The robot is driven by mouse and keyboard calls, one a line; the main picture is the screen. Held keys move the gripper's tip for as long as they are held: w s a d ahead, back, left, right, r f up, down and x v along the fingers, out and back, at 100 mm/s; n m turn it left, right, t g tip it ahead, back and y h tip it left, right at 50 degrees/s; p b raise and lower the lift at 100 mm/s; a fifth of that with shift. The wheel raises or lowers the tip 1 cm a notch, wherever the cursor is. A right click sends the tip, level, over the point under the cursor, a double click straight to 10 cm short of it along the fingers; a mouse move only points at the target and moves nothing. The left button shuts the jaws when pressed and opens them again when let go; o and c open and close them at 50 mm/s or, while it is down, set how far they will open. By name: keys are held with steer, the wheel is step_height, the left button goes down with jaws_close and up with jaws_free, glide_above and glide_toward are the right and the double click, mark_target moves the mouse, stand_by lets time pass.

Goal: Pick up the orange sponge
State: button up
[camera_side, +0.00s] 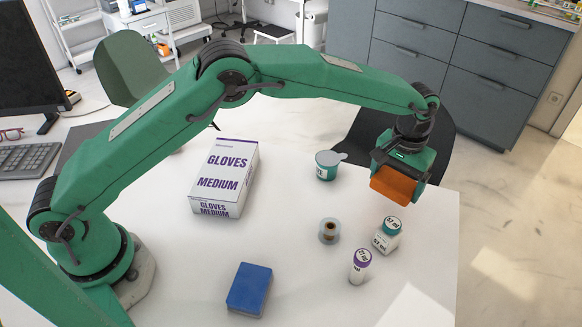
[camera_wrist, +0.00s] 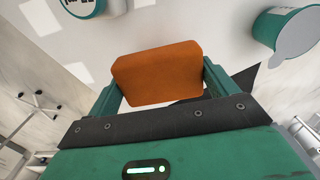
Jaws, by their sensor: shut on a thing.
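The orange sponge (camera_side: 394,187) is held in my gripper (camera_side: 399,180) at the right side of the white table. The sponge appears raised above the table top. In the wrist view the sponge (camera_wrist: 157,73) sits between the two green jaws of my gripper (camera_wrist: 157,85), which are shut on its left and right sides. Its far underside is hidden.
A lidded cup (camera_side: 328,165), a gloves box (camera_side: 225,178) and a blue block (camera_side: 249,290) are further left. The table's right edge is close.

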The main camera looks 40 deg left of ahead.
steer(key=s+d+r, duration=0.1)
steer(key=s, duration=0.1)
steer(key=s+d+r, duration=0.3)
steer(key=s, duration=0.1)
steer(key=shift+s+d+r, duration=0.15)
steer(key=shift+s+r, duration=0.2)
stand_by(0.4)
